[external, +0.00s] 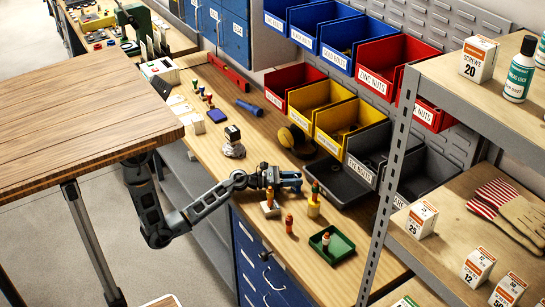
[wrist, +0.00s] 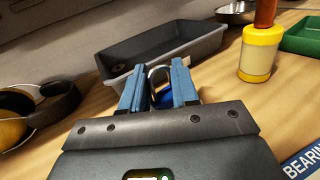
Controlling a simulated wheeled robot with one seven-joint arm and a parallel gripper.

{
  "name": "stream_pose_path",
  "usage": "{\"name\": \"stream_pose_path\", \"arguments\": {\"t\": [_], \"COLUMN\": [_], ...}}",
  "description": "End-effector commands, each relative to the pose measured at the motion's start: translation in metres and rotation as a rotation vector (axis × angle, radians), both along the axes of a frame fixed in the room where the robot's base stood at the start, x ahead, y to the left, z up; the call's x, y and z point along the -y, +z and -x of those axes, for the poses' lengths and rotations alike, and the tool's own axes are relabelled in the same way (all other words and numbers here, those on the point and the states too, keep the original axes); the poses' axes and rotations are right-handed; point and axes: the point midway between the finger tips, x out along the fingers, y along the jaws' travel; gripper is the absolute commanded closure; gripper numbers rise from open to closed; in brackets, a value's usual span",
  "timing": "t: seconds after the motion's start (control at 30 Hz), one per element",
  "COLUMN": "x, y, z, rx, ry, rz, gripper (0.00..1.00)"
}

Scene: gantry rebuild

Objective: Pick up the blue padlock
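The padlock (wrist: 162,97) shows in the wrist view between the two blue fingers of my gripper (wrist: 158,88). It has a silver shackle and a blue body, and its lower part is hidden by my gripper. The fingers stand apart, one on each side of the padlock. I cannot tell whether they press on it or leave a small gap. In the external view my gripper (external: 288,180) is low over the wooden workbench, and I cannot make out the padlock apart from the blue fingers there.
A grey tray (wrist: 205,45) stands just beyond the fingers. A yellow pot (wrist: 260,55) with a red-brown handle is to the right, near a green tray (wrist: 302,38). Yellow-and-black earmuffs (wrist: 45,107) lie to the left. A shelf post (external: 385,190) rises right of the arm.

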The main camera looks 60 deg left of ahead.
Motion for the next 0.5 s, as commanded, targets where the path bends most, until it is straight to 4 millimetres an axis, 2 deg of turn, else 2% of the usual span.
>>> {"name": "stream_pose_path", "arguments": {"t": [0.03, 0.2, 0.5], "x": [-0.0001, -0.0002, -0.0004], "y": [-0.0001, -0.0002, -0.0001], "z": [0.0001, 0.0001, 0.0000], "rx": [0.000, 0.000, 0.001], "ry": [0.000, 0.000, 0.001], "rz": [0.000, 0.000, -0.001], "gripper": [0.86, 1.00, 1.00]}}
